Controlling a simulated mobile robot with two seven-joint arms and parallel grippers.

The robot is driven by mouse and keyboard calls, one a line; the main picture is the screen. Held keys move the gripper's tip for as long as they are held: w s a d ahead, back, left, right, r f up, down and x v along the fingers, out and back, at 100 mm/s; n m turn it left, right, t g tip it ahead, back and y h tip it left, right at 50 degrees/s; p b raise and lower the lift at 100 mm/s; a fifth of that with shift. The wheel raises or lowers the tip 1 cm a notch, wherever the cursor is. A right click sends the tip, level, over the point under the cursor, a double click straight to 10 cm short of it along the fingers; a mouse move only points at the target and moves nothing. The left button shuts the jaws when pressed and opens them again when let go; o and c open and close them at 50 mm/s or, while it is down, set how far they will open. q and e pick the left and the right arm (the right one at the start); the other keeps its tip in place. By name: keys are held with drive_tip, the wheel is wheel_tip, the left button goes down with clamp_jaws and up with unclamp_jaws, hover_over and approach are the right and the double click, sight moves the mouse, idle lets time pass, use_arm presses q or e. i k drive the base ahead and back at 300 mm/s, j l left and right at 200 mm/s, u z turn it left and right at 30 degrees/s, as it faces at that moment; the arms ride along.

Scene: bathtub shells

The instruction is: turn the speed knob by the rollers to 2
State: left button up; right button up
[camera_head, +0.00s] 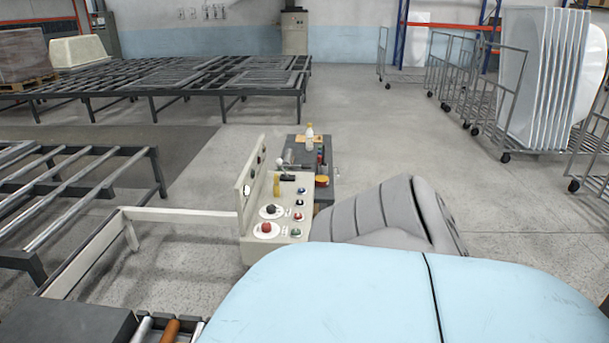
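A cream control console (247,245) stands at the middle of the view, with a sloped top and an upright back panel. On its top, a red knob (266,227) sits on a round white dial near the front edge. A dark knob (271,209) sits on a second white dial just behind it. The dial marks are too small to read, so I cannot tell either setting or which one is the speed knob. A few rollers (170,331), one of them orange-brown, show at the bottom left edge. Neither of my grippers is in view.
Small buttons (295,232) line the console's right side. A dark cart (326,160) with a bottle stands behind it. A cream rail (180,215) runs left from the console. Roller frames (150,80) fill the left; wheeled racks with white shells (545,80) stand right. Open floor lies between.

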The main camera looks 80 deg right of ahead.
sight(272, 208)
drive_tip(key=z, duration=2.3)
drive_tip(key=i+l+u, duration=0.45)
drive_tip(key=l+u, duration=0.25)
drive_tip(key=i+l+u, duration=0.15)
drive_tip(key=l+u, duration=0.15)
